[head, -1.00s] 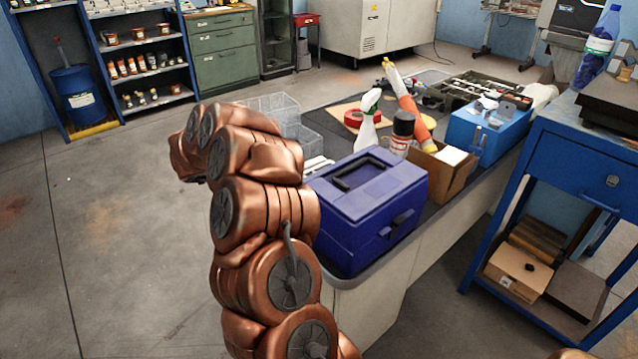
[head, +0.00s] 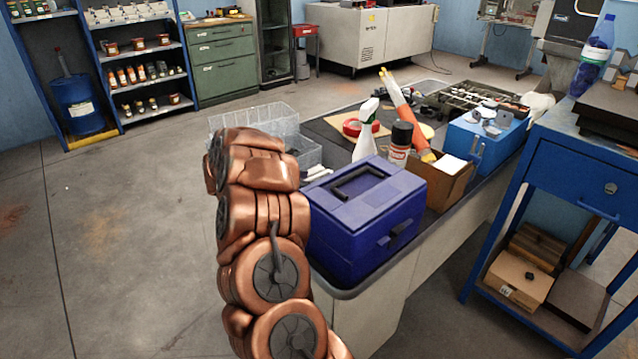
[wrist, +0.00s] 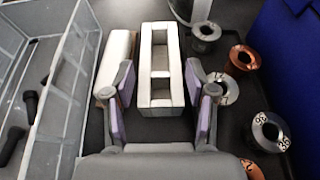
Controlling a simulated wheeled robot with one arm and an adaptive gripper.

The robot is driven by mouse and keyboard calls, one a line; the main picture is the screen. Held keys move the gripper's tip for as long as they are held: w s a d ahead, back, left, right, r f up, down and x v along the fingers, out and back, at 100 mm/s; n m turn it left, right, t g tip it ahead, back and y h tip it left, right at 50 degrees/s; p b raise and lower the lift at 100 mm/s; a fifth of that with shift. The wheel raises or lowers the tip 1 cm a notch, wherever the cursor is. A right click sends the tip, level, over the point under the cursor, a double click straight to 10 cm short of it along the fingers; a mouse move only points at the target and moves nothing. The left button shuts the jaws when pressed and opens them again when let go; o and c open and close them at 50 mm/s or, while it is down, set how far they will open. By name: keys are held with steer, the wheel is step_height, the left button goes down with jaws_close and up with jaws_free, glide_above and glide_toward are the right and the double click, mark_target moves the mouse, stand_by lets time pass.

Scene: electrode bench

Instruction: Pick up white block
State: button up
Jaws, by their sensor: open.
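A white block (wrist: 161,46) with two rectangular openings shows in the wrist view, upright in the picture between and ahead of my fingers. My gripper (wrist: 159,80) is open, with one purple-padded finger on each side of the block's near end. I cannot tell whether either finger touches it. A second, plain white block (wrist: 117,58) lies just left of it, beside the left finger. In the head view, small white pieces (head: 317,173) show between my arm and the blue toolbox; my gripper is hidden behind my arm there.
A clear bin (wrist: 58,95) holding dark parts stands close on the left. Several metal rings, including a copper one (wrist: 244,57), lie on the right. The blue toolbox (head: 365,215) stands at the bench's near end. A spray bottle (head: 366,130) stands behind it.

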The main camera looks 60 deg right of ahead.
steer(key=shift+x, duration=1.35)
steer(key=shift+c, duration=0.2)
jaws_close()
steer(key=shift+r, duration=0.1)
